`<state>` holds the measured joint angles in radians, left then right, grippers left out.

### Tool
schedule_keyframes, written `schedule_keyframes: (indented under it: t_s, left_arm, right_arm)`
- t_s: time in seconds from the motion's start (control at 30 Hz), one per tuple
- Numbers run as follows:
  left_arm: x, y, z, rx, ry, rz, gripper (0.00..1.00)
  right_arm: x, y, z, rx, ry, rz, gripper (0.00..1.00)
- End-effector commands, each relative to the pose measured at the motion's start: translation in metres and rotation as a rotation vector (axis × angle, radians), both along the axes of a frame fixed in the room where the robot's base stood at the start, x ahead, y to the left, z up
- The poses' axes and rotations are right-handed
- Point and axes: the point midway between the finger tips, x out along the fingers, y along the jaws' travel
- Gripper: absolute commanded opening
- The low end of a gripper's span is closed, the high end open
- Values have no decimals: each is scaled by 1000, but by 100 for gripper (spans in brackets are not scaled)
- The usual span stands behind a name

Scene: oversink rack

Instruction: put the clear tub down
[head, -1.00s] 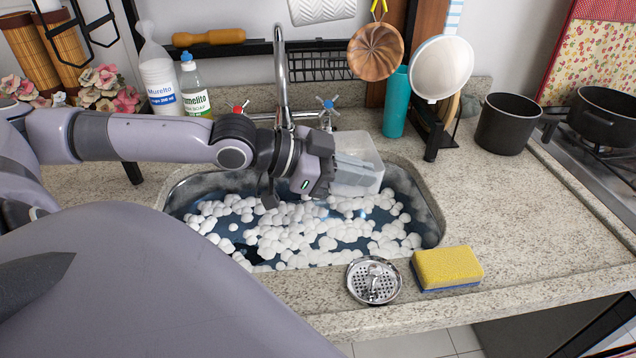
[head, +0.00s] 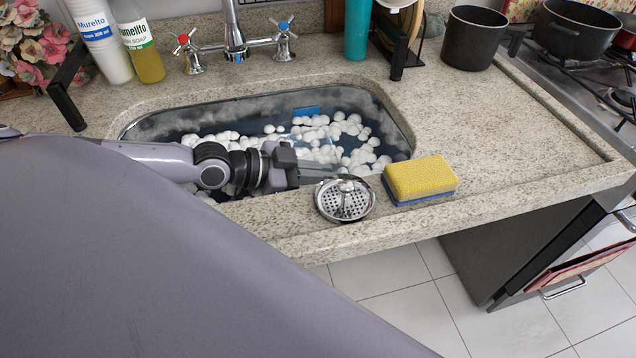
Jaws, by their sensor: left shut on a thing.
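My left gripper (head: 312,172) reaches into the near side of the sink (head: 180,122), low over the suds. Its fingers are shut on the clear tub (head: 318,150), which shows only faintly among the white foam just beyond the fingers. The tub's outline is hard to make out, and I cannot tell whether its base touches the sink bottom. My right gripper is not in view.
A metal drain strainer (head: 344,199) and a yellow sponge (head: 420,180) lie on the front counter edge near my gripper. The faucet (head: 235,38) stands behind the sink. A small blue piece (head: 307,111) shows at the sink's back. The counter (head: 500,130) to the right is clear.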

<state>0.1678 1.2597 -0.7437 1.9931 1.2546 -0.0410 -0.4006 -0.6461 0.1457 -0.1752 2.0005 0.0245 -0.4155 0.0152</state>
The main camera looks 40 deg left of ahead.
Motion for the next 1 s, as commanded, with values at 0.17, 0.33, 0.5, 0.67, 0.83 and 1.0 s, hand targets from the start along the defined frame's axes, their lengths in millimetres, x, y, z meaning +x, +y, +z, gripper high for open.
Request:
schedule_keyframes:
  t_s: [0.17, 0.33, 0.5, 0.67, 0.83, 1.0]
  left_arm:
    - [1, 0, -17, 0, -3, 1, 0]
    - [0, 0, -16, 0, -2, 0, 0]
    - [0, 0, -20, 0, -2, 0, 0]
    - [0, 0, -18, 1, -1, 1, 32]
    - [0, 0, -18, 1, -1, 1, 32]
    - [0, 0, -14, 0, 0, 1, 32]
  right_arm:
    - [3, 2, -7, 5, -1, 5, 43]
    - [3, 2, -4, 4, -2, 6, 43]
    - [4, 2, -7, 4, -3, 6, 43]
    - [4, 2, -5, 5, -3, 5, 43]
    - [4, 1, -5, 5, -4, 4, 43]
    - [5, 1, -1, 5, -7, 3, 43]
